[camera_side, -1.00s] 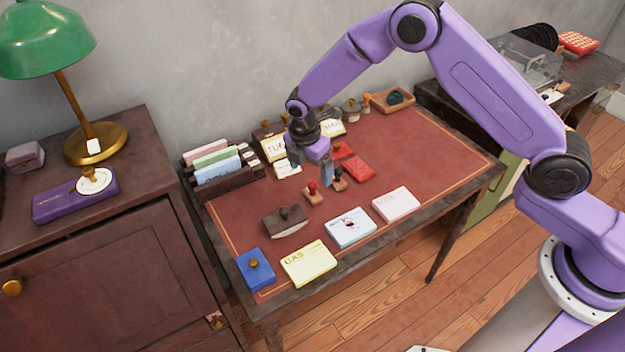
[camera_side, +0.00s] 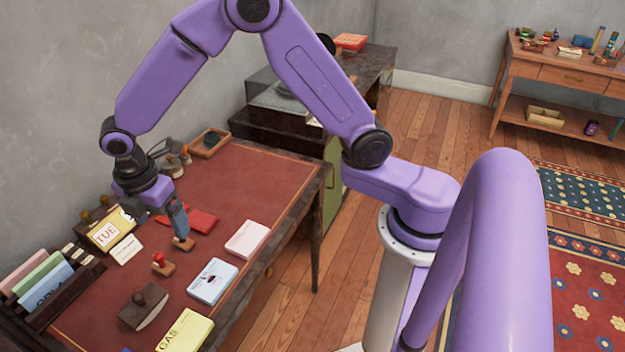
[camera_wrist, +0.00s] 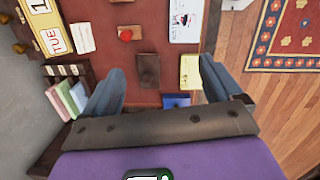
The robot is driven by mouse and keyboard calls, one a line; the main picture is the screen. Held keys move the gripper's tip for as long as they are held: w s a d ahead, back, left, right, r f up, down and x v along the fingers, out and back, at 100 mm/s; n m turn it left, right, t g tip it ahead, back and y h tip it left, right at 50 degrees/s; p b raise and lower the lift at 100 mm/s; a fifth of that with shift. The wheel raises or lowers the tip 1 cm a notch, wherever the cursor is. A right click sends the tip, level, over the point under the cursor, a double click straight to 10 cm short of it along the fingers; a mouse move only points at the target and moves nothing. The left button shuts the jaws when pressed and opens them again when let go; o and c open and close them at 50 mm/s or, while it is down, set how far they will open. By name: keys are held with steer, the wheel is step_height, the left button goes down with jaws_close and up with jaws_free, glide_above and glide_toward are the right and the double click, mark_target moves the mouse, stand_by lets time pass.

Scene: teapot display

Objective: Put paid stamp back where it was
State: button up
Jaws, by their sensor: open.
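Two small wooden stamps stand on the red desk top (camera_side: 265,170). One has a red knob (camera_side: 162,264) and also shows in the wrist view (camera_wrist: 127,33). The other, a wooden stamp (camera_side: 184,243), stands just behind it, partly hidden by a finger of my gripper (camera_side: 158,219). I cannot read which is the paid stamp. My gripper is above the desk, with its fingers wide apart and nothing between them in the wrist view (camera_wrist: 162,70). From the side, one fingertip is close to the second stamp; whether it touches is unclear.
A brown rocker blotter (camera_side: 144,306) lies in front of the stamps. Blue (camera_side: 213,281), pink (camera_side: 247,239) and yellow (camera_side: 186,331) cards line the front edge. A red pad (camera_side: 201,221), calendar (camera_side: 108,231) and file rack (camera_side: 60,290) are near. The desk's right part is clear.

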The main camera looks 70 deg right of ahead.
steer(key=s+d+r+m, duration=0.2)
steer(key=s+d, duration=0.3)
steer(key=s, duration=0.4)
steer(key=s+d+r+m+y, duration=0.1)
steer(key=s+d+r+m, duration=0.1)
steer(key=s, duration=0.8)
steer(key=s+d+r+m, duration=0.3)
steer(key=s+d, duration=0.4)
steer(key=s, duration=0.2)
steer(key=shift+s+d+r+g+y, duration=0.3)
steer(key=shift+r, duration=0.1)
